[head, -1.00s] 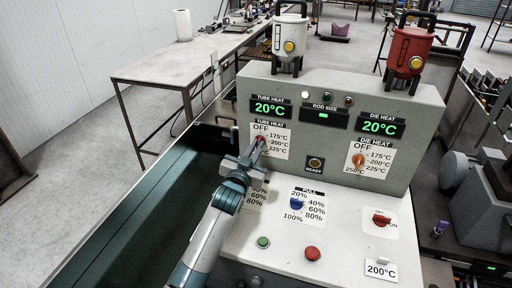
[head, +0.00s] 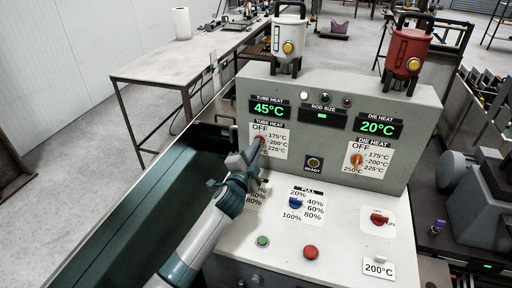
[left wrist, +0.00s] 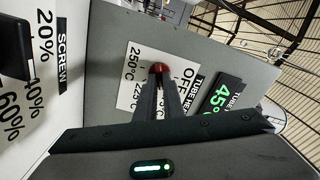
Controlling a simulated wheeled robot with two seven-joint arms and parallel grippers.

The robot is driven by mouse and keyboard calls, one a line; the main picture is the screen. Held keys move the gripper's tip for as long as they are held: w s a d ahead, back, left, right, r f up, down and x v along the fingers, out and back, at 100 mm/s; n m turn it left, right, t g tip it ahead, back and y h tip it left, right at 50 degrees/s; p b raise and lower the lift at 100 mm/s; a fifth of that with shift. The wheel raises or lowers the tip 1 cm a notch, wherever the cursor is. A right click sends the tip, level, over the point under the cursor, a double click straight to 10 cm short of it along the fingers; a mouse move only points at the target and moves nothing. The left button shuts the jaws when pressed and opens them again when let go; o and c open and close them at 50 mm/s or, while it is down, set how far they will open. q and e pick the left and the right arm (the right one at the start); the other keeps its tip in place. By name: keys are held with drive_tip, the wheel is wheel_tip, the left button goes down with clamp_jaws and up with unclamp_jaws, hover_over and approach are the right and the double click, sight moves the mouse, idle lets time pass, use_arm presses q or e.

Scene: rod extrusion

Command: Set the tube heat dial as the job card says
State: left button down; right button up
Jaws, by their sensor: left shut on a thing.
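The red tube heat dial (head: 261,138) is on the upright panel at left, on a white scale marked OFF, 175, 200, 225 and more. My left gripper (head: 256,147) is shut on it from the front. In the left wrist view the dial's red top (left wrist: 158,67) shows between the fingertips (left wrist: 158,82). The fingers cover part of the scale, and I cannot tell which mark the dial points to. The tube heat display (head: 269,110) reads 45°C. The job card (head: 379,268) reads 200°C. My right gripper is not in view.
The die heat dial (head: 357,159), orange, is at right under its 20°C display (head: 378,127). The blue pull dial (head: 296,203), a red switch (head: 379,219), and green (head: 263,241) and red (head: 311,252) buttons are on the lower desk.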

use_arm(q)
drive_tip(key=m, duration=0.5)
drive_tip(key=shift+f+p, duration=0.15)
drive_tip(key=shift+p, duration=0.2)
drive_tip(key=c, duration=1.9)
unclamp_jaws()
drive_tip(key=shift+o, duration=0.2)
drive_tip(key=shift+s, duration=0.15)
drive_tip(key=b+v, duration=0.3)
drive_tip(key=v, duration=1.4)
drive_tip(key=shift+b, duration=0.4)
drive_tip(key=shift+s, duration=0.1)
